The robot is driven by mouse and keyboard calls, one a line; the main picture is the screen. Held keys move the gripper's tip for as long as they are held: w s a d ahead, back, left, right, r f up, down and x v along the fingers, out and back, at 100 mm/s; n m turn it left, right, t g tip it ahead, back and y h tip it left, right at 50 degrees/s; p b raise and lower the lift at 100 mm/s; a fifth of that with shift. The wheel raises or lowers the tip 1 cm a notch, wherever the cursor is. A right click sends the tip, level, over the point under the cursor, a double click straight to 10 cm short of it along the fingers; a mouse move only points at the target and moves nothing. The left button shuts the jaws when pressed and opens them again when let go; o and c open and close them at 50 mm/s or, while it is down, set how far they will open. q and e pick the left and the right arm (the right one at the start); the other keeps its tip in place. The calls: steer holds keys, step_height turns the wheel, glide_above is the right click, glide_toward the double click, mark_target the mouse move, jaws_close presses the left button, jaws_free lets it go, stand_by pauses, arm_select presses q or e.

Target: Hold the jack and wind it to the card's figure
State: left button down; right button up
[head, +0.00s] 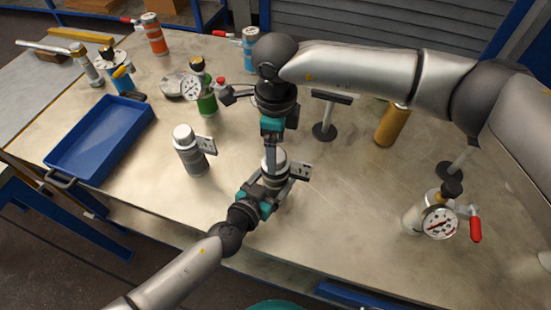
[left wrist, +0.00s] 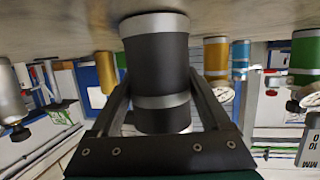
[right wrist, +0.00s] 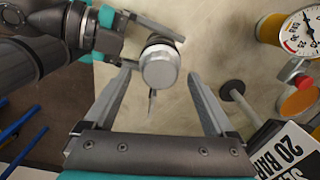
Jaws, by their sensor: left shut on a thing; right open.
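The jack, a dark grey cylinder with silver bands and a pale top (head: 274,158), stands on the bench. My left gripper (head: 272,182) is shut around its body; the left wrist view shows the dark body (left wrist: 160,65) between both fingers. My right gripper (head: 271,150) points down over the jack, open. In the right wrist view its fingers (right wrist: 160,78) stand apart on either side of the jack's round top (right wrist: 160,66). A card reading 10 and MM (left wrist: 311,138) shows upside down in the left wrist view. The jack's scale cannot be read.
A similar grey cylinder (head: 190,152) stands left. A blue tray (head: 100,135) lies far left. A green bottle with a gauge (head: 206,98), an orange cylinder (head: 391,124) and a gauged vessel (head: 428,216) stand around. A card reading 20 BAR (right wrist: 290,152) stands right of my right gripper.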

steer(key=shift+r, duration=2.35)
step_height(320, 180, up, 12)
arm_select(q)
jaws_free()
